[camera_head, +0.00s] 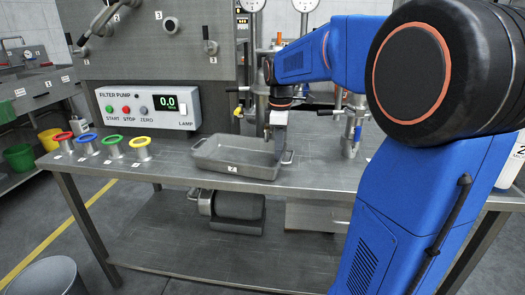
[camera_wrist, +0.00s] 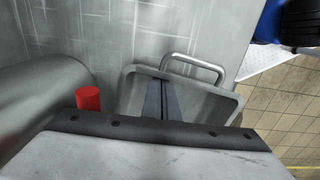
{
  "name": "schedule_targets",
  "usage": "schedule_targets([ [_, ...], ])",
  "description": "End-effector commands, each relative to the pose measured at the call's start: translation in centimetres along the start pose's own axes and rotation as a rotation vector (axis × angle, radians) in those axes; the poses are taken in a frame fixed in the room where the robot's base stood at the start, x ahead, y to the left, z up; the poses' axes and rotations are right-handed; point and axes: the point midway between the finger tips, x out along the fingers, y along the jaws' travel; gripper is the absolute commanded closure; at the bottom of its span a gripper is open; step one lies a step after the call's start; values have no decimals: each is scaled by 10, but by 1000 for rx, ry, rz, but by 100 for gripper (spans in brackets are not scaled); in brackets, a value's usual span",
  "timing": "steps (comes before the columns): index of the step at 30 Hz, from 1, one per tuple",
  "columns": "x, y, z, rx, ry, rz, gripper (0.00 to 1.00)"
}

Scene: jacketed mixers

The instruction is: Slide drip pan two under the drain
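Drip pan two (camera_head: 235,171), a shallow grey metal tray labelled 2 with a handle at each end, sits flat on the steel bench. In the wrist view, one end of the pan (camera_wrist: 215,104) and its looped handle (camera_wrist: 193,58) show. My gripper (camera_head: 278,137) points down over the right part of the pan. In the wrist view, its two fingers (camera_wrist: 163,85) are together with a thin line between them, close to the handle end. Nothing shows between them. Whether the fingertips touch the pan is unclear. I cannot make out the drain for certain.
Pump panel (camera_head: 148,107) stands behind the pan's left; yellow, green, blue and red funnel-like fittings line the bench's left. Bench front is clear.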

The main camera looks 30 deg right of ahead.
Motion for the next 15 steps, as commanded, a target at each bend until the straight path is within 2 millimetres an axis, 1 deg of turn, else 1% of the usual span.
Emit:
schedule_targets([
  [1,0,0,10,5,-1,0,100],
  [9,0,0,53,4,0,0,100],
  [12,0,0,65,3,-1,-1,100],
  [15,0,0,72,2,-1,-1,100],
])
